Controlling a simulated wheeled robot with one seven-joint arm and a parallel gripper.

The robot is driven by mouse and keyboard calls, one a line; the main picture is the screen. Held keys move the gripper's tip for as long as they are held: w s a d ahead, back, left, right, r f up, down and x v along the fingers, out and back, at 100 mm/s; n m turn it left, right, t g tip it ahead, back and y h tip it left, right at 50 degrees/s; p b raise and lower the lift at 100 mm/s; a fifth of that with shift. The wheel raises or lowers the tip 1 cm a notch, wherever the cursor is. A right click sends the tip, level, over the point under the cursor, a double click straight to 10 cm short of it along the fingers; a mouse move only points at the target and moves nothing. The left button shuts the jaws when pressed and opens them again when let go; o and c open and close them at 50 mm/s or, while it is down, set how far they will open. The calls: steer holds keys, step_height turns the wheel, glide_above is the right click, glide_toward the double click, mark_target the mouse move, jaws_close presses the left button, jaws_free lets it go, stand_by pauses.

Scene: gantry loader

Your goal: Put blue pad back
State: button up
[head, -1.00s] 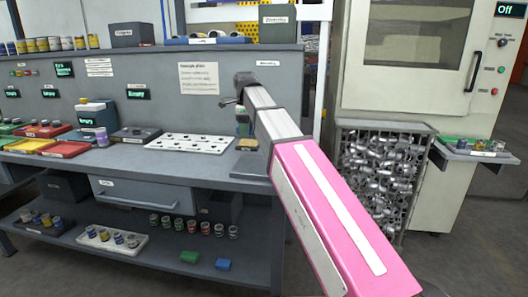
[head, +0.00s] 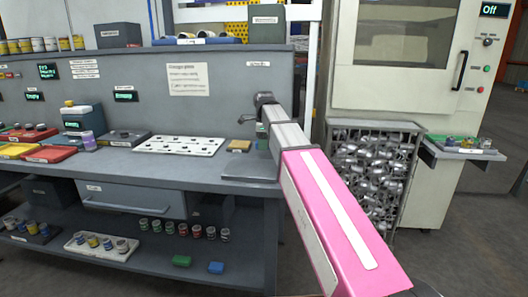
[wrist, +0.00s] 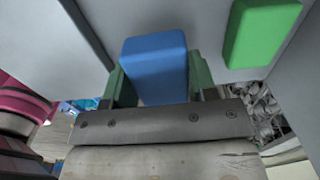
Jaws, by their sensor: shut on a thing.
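A blue pad (wrist: 155,68) sits between the green fingers of my gripper (wrist: 160,85) in the wrist view, and the gripper is shut on it. A green pad (wrist: 262,32) lies against a grey surface to the right of it. In the head view my gripper is mostly hidden behind my arm, above the right end of the workbench; a bit of green (head: 262,130) shows there. Another blue block (head: 216,268) lies on the lower shelf beside a green block (head: 182,261).
The workbench (head: 222,172) holds a white tray (head: 180,146), a small tan block (head: 238,146) and colored trays at left. A wire bin (head: 372,185) of metal parts stands right of the bench, before a pale machine (head: 400,85). Small cans stand on the lower shelf.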

mark_target(264, 156)
steer(key=shift+f, duration=1.75)
steer(key=o, duration=0.9)
steer(key=shift+f, duration=0.1)
step_height(264, 156, up, 12)
steer(key=shift+r, duration=0.1)
